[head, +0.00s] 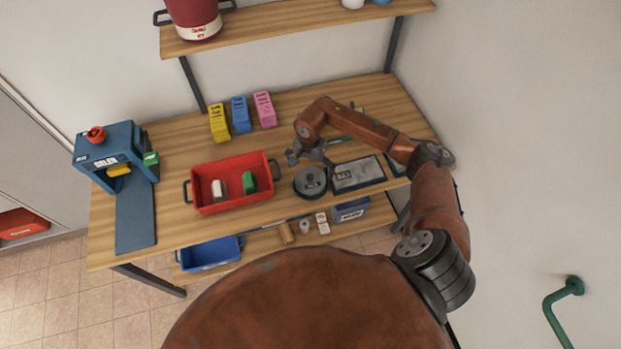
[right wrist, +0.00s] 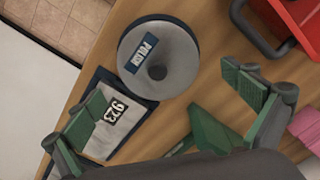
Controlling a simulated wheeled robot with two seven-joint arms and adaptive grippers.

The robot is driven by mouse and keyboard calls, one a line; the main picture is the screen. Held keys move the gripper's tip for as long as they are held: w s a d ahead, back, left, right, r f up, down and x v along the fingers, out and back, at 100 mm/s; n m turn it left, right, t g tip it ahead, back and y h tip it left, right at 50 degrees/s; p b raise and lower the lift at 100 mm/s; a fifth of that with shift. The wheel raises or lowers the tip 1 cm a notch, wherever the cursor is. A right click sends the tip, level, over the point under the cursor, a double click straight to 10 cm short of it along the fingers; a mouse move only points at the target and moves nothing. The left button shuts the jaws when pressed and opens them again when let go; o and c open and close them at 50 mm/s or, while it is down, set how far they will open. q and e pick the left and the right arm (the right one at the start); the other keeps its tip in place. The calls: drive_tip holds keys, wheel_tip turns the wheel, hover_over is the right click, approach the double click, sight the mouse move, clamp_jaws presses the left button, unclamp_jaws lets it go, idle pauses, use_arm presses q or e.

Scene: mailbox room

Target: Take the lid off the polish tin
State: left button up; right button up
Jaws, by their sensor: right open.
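The polish tin (head: 311,187) is a round grey tin on the wooden table, right of the red tray. In the right wrist view its lid (right wrist: 180,50) faces me, with a dark round knob and a dark blue label reading POLISH. The lid sits on the tin and covers most of its body from above. My right gripper (head: 309,158) is open and empty, just behind the tin in the head view. In the right wrist view its two green-padded fingers (right wrist: 165,102) are spread wide, with the tin beyond them and nothing between the pads. My left gripper is not in view.
A grey plate marked 923 (right wrist: 113,118) lies close beside the tin. The red tray (head: 205,208) holds a white and a green item. Yellow, blue and pink holders (head: 240,115) stand at the back. A blue machine (head: 108,146) is at left. A wall borders the right.

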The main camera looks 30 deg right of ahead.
sight(311, 175)
drive_tip(key=shift+d+f+p, duration=0.15)
drive_tip(key=shift+f+p, duration=0.25)
drive_tip(key=shift+f, duration=1.5)
drive_tip(key=shift+c, duration=0.4)
drive_tip(key=c, duration=1)
drive_tip(key=shift+s, duration=0.2)
drive_tip(key=c, duration=0.3)
drive_tip(key=shift+f, duration=0.1)
